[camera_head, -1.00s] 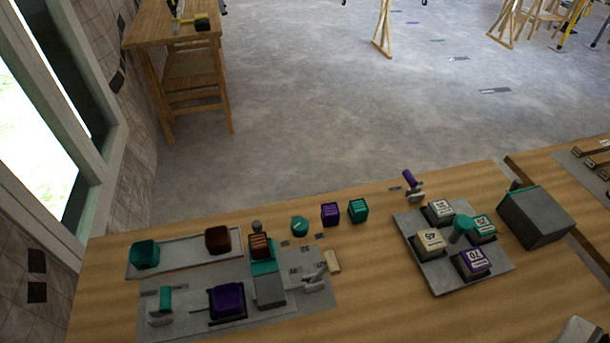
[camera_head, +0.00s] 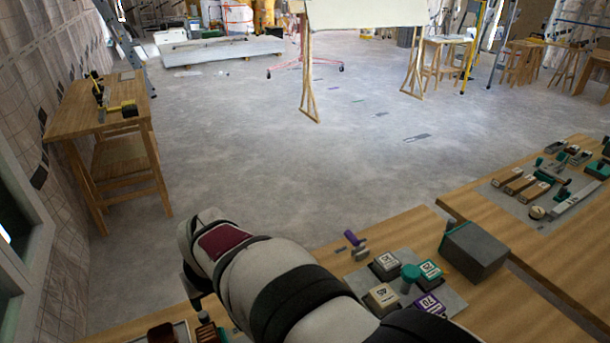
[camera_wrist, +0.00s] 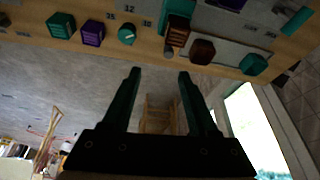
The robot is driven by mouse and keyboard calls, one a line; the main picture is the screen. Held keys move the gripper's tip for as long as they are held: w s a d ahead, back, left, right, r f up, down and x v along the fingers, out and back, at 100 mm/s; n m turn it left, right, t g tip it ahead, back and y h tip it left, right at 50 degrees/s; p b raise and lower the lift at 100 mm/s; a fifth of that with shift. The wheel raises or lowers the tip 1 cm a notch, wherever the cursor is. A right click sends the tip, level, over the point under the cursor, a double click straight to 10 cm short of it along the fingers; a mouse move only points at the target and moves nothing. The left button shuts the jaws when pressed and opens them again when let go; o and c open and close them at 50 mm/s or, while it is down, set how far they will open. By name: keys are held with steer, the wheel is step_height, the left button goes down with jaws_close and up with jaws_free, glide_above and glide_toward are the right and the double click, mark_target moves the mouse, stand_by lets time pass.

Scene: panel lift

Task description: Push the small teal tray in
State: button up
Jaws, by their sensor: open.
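No piece is clearly the small teal tray. One teal-edged part shows at the back left of a grey box (camera_head: 475,252) on the table, right of the block panel. Another teal piece (camera_wrist: 178,12), with a brown ribbed block (camera_wrist: 178,34) by it, stands at the top of the wrist view. My gripper (camera_wrist: 160,73) is open and empty, its two dark fingers apart. In the wrist view its fingertips point toward the table edge, below the brown block and a dark red block (camera_wrist: 202,51). In the head view my arm hides the gripper and most of the left panel.
A panel (camera_head: 455,302) with several numbered blocks and a teal knob (camera_head: 410,275) lies right of my arm. A purple-handled lever (camera_head: 353,241) stands behind it. Teal (camera_wrist: 61,26) and purple (camera_wrist: 92,34) blocks and a round teal knob (camera_wrist: 127,34) sit near the table edge.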

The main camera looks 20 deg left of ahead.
mark_target(203, 314)
steer(key=shift+n, duration=0.4)
steer(key=x, duration=0.5)
steer(key=a+x, duration=0.1)
steer(key=x, duration=0.5)
steer(key=a+x, duration=0.1)
steer(key=x, duration=0.4)
steer(key=shift+s+a, duration=0.3)
steer(key=shift+a, duration=0.1)
jaws_close()
